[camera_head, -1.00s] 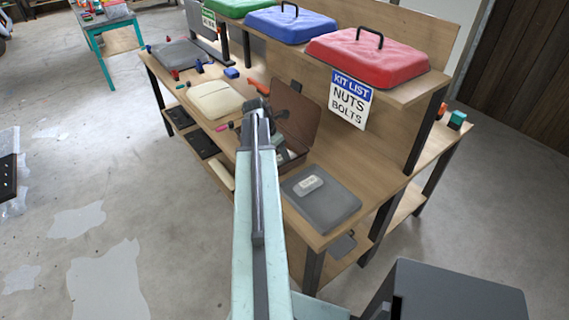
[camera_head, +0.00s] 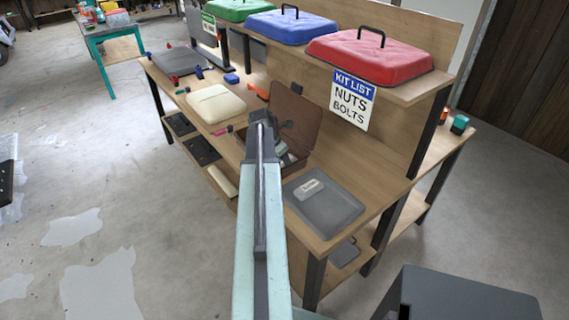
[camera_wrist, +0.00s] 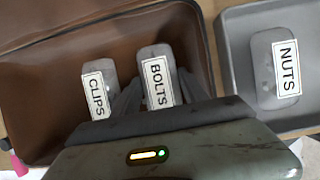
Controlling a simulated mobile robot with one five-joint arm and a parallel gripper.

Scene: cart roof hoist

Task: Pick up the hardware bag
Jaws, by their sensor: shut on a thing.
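Three pale grey bags with white labels show in the wrist view. The BOLTS bag (camera_wrist: 155,53) sits between the two dark fingers of my gripper (camera_wrist: 157,90), which is shut on it. The CLIPS bag (camera_wrist: 98,68) lies just left of it. Both are inside the open brown case (camera_wrist: 45,90), which also stands on the bench in the head view (camera_head: 306,118). The NUTS bag (camera_wrist: 264,70) lies in the grey tray (camera_wrist: 232,92) on the right. In the head view my arm hides the fingertips and part of the case.
A sign (camera_head: 352,100) reading KIT LIST, NUTS, BOLTS hangs from the upper shelf. Red (camera_head: 365,58), blue (camera_head: 292,28) and green lids stand on that shelf. A cream lid (camera_head: 215,104) and small tools lie left of the case. The floor to the left is mostly clear.

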